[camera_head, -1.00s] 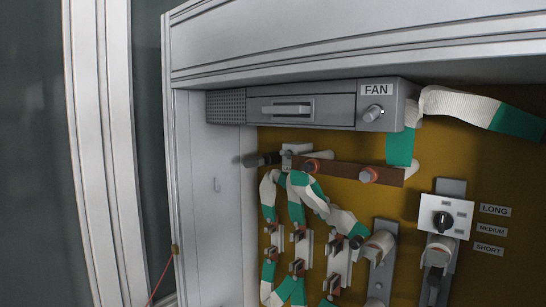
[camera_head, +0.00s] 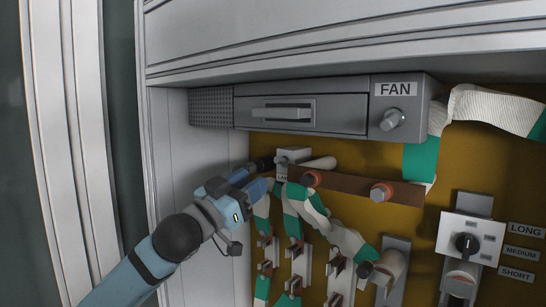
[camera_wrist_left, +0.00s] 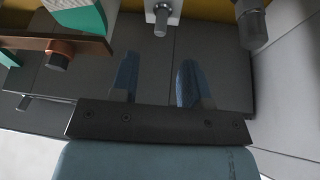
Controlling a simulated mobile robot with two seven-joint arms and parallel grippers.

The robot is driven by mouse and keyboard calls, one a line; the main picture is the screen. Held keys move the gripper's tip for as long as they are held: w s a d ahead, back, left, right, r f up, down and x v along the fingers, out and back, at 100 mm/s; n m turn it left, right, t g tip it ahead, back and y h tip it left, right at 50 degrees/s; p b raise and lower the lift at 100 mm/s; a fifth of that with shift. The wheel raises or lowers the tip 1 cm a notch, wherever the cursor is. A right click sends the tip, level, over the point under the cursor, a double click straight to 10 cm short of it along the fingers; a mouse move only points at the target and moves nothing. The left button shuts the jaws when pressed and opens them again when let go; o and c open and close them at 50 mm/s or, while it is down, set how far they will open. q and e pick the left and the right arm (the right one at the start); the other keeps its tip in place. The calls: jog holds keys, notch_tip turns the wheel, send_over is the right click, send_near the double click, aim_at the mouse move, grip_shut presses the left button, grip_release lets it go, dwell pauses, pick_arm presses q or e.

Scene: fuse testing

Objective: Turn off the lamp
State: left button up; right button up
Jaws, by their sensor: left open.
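The lamp switch is a small pale box (camera_head: 292,155) with a partly hidden label, on the brown panel below the fan unit. In the left wrist view it is a white block (camera_wrist_left: 160,8) with a metal toggle (camera_wrist_left: 161,24) at the top edge. My left gripper (camera_head: 262,180) is just below and left of the switch box in the head view. In the left wrist view its two blue fingers (camera_wrist_left: 158,78) are open with nothing between them, and the toggle is beyond their tips, roughly in line with the gap. My right gripper is not in view.
A dark cylinder (camera_head: 263,163) is close to the switch's left. A brown bar (camera_head: 345,184) with red-collared posts extends right. The fan unit (camera_head: 340,112) is above. Green-and-white straps (camera_head: 310,202) and fuse clips (camera_head: 296,250) hang below. A selector knob (camera_head: 467,243) is at right.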

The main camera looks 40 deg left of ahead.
aim_at(275, 161)
pick_arm(q)
jog(key=p+x, duration=0.2)
jog(key=x, duration=0.4)
jog(key=shift+r, duration=0.2)
jog(key=shift+w+d, duration=0.1)
jog(key=shift+w, duration=0.5)
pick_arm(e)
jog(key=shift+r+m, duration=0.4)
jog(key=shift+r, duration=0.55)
pick_arm(q)
grip_shut()
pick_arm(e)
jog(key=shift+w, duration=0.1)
